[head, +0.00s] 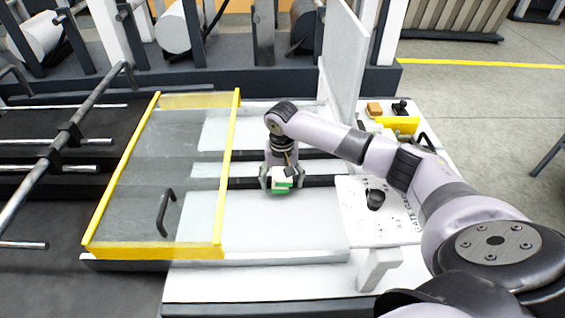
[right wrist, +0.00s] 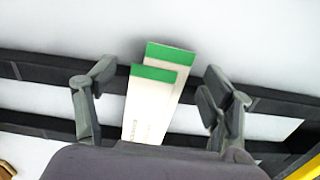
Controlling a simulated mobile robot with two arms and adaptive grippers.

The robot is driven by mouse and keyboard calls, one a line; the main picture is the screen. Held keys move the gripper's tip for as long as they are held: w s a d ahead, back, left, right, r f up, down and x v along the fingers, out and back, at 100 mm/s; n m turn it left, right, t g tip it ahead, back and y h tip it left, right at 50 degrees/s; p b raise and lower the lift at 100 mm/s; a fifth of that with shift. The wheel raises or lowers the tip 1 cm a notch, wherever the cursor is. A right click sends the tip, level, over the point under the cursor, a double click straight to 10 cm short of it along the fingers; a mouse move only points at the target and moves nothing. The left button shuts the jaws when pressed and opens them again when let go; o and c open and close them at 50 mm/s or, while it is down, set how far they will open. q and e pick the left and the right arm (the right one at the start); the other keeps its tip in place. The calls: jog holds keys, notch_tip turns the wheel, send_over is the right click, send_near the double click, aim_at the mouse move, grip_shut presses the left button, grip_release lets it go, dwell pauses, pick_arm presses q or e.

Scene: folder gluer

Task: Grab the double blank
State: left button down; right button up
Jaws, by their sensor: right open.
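The double blank (head: 282,182) is two overlapping pale cartons with green end strips. It lies on the dark belt strip of the feed table, beneath my right gripper (head: 281,186). In the right wrist view the upper blank (right wrist: 148,108) overlaps the other blank (right wrist: 172,55), which sticks out farther. My right gripper (right wrist: 160,78) is open, with one finger on either side of the pair and gaps between. The near ends of the blanks are hidden by the gripper body. My left gripper is not in view.
A yellow-framed clear guard (head: 229,150) with a dark handle stands left of the gripper. A tall pale panel (head: 343,65) rises behind. A white plate with a black knob (head: 375,199) is at right. The near white table surface (head: 285,225) is clear.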

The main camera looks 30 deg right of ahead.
jog(key=shift+f, duration=0.1)
dwell(0.3)
jog(key=shift+c, duration=0.4)
jog(key=c, duration=0.9)
jog(key=shift+f, duration=0.1)
